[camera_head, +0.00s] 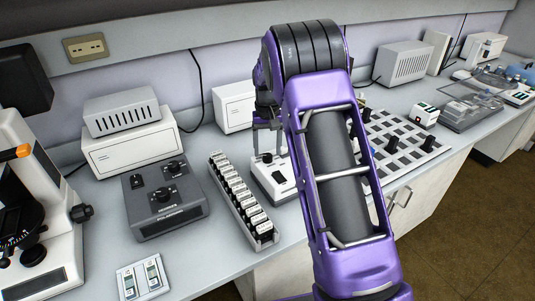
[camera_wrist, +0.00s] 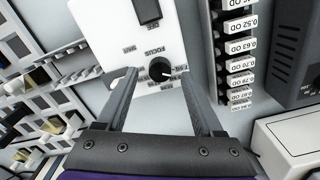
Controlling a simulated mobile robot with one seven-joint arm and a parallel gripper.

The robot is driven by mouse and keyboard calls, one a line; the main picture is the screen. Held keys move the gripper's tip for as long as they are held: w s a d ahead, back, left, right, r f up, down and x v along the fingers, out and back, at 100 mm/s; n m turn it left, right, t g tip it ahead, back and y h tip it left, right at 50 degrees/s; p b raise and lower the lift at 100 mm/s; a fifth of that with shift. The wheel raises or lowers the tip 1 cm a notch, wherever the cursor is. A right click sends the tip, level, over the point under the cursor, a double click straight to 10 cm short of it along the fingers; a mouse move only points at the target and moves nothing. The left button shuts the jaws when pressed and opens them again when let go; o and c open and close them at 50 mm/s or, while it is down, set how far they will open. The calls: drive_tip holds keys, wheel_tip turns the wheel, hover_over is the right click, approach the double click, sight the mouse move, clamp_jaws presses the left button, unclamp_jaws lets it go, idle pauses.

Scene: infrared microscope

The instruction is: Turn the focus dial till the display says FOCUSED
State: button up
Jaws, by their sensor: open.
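The focus dial (camera_wrist: 160,69) is a round black knob with a pale pointer mark, on a white control box (camera_wrist: 180,30) lettered FOCUS. In the wrist view the pointer is toward the right, beside a small label. My gripper (camera_wrist: 158,75) is open, with one finger on each side of the dial and a gap on both sides. I cannot tell whether the fingertips are down at the dial's height. In the head view the white box (camera_head: 262,184) is partly hidden by my arm. A dark rectangle (camera_wrist: 148,11) sits on the box; I can read no FOCUSED text.
A rack of labelled OD filters (camera_head: 240,200) stands close left of the box in the head view. A grey control unit (camera_head: 163,197) is farther left, and a microscope (camera_head: 40,190) at the left edge. A slotted white tray (camera_head: 400,145) lies to the right.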

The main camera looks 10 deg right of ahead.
drive_tip(key=shift+f, duration=0.9)
drive_tip(key=shift+c, duration=0.3)
clamp_jaws()
